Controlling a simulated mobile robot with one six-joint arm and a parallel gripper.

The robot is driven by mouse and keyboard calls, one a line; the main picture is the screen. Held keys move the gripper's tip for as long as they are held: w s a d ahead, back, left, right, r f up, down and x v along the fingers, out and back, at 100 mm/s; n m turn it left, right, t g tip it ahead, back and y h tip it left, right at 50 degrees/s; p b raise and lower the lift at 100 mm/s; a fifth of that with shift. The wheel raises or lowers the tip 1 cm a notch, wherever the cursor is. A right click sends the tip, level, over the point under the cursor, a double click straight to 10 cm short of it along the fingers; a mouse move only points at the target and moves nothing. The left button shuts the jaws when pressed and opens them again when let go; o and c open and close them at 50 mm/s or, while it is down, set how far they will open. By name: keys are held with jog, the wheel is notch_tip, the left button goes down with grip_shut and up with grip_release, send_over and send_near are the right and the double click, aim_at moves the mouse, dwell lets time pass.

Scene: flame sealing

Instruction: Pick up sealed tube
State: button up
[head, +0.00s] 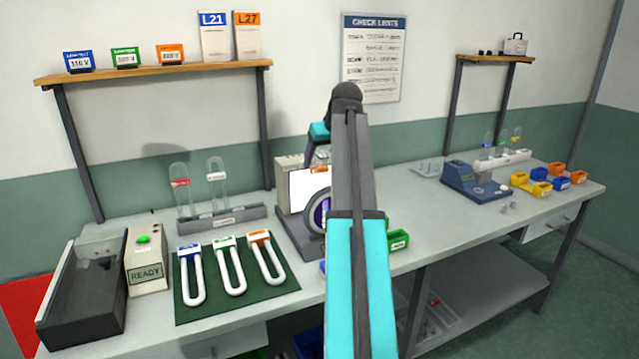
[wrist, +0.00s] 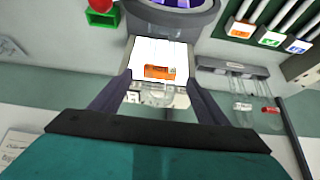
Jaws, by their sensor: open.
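A clear tube with an orange label (wrist: 160,72) is in front of the white lit panel of the machine, between my gripper's fingers in the wrist view. Its rounded clear end points toward my wrist. In the head view only a bit of its orange label (head: 318,169) shows beside my arm. My gripper (wrist: 159,80) is open, with a dark finger on each side of the tube and visible gaps. In the head view my gripper (head: 314,150) is partly hidden behind my arm. I cannot tell whether the tube is sealed.
The machine (head: 290,199) has a round purple opening. A rack (head: 222,221) to its left holds two clear tubes, one red-labelled (head: 180,183). A green mat (head: 275,293) with U-shaped tools lies in front. A blue device (head: 474,183) and colored bins stand at right.

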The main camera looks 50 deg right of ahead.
aim_at(319, 167)
jog(key=shift+w+f, duration=0.2)
jog(key=shift+f, duration=0.05)
jog(key=shift+p+x, duration=0.6)
jog(key=shift+x, duration=1.9)
jog(key=shift+s, duration=0.1)
jog(key=c, duration=1.3)
jog(key=shift+d+r, duration=0.1)
jog(key=shift+r, duration=0.1)
jog(key=shift+r+b, duration=0.75)
jog(key=shift+r, duration=4.1)
